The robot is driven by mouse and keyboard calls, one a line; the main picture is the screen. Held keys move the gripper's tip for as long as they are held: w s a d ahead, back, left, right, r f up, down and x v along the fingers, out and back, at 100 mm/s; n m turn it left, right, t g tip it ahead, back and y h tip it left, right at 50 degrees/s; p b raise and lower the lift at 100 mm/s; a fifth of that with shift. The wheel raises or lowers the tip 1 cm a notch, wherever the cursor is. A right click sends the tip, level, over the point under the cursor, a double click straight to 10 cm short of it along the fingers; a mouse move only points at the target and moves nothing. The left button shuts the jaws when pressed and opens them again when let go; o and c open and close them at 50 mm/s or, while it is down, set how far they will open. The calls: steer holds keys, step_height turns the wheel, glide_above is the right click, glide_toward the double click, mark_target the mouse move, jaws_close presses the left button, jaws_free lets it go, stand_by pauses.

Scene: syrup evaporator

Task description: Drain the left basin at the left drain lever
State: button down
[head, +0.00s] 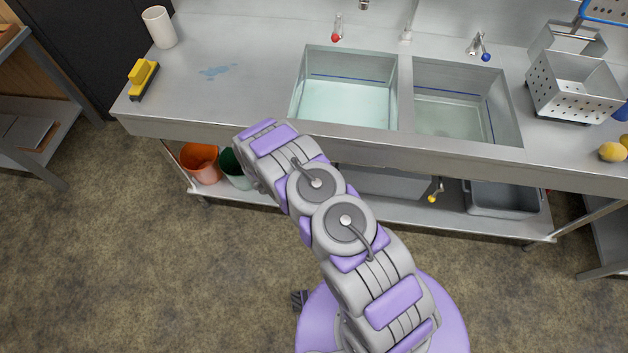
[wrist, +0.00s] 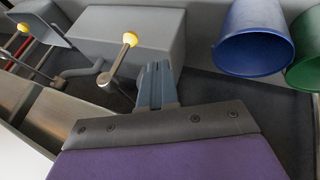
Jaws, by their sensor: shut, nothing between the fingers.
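The left basin (head: 346,82) holds pale water and sits in the steel counter, left of the right basin (head: 455,95). In the wrist view, a metal lever with a yellow knob (wrist: 130,39) stands close to my gripper (wrist: 157,68), by a grey box-like body; it appears to be the left drain lever. My gripper is shut and empty, just right of the lever; I cannot tell if they touch. A second yellow-knobbed lever (wrist: 23,27) is farther left; a yellow-knobbed lever (head: 432,198) shows under the right basin in the head view. My arm hides the gripper in the head view.
A blue bucket (wrist: 252,38) and a green bucket (wrist: 304,62) lie right of my gripper in the wrist view. In the head view, an orange bucket (head: 199,161) stands on the lower shelf (head: 480,221). The counter front edge is above my forearm.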

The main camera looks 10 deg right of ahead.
steer(key=w+d+f+b, duration=0.2)
steer(key=d+f, duration=0.6)
steer(key=shift+d+b, duration=0.35)
steer(key=shift+d, duration=0.05)
steer(key=shift+a+f, duration=0.1)
steer(key=shift+f, duration=0.1)
